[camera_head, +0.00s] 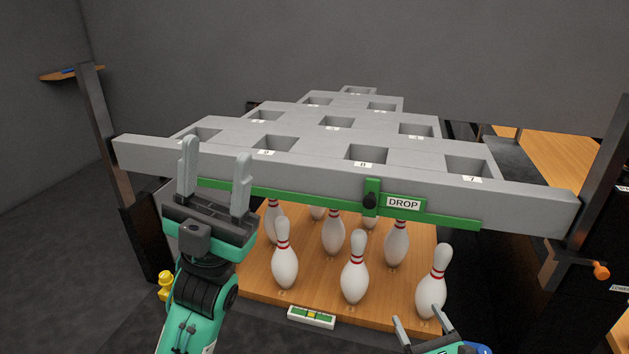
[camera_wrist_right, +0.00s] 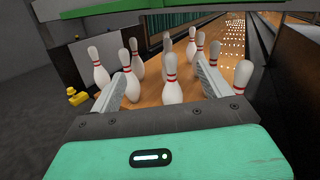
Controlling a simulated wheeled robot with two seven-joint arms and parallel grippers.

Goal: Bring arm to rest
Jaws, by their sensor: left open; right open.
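My left gripper (camera_head: 215,178) is open and empty, fingers pointing up, in front of the left part of the grey pin rack in the head view. My right gripper (camera_head: 421,331) is low at the bottom right, in front of the front-right pin, with only its fingers and part of its body showing. In the right wrist view its fingers (camera_wrist_right: 160,85) are spread, with white pins visible beyond and between them. It holds nothing.
Several white pins (camera_head: 354,281) with red stripes stand on the wooden lane (camera_head: 320,265). Above them is the grey rack (camera_head: 330,140) with square holes and a green DROP bar (camera_head: 440,218). A yellow duck (camera_head: 165,285) sits at left. An orange-tipped lever (camera_head: 600,270) juts out at right.

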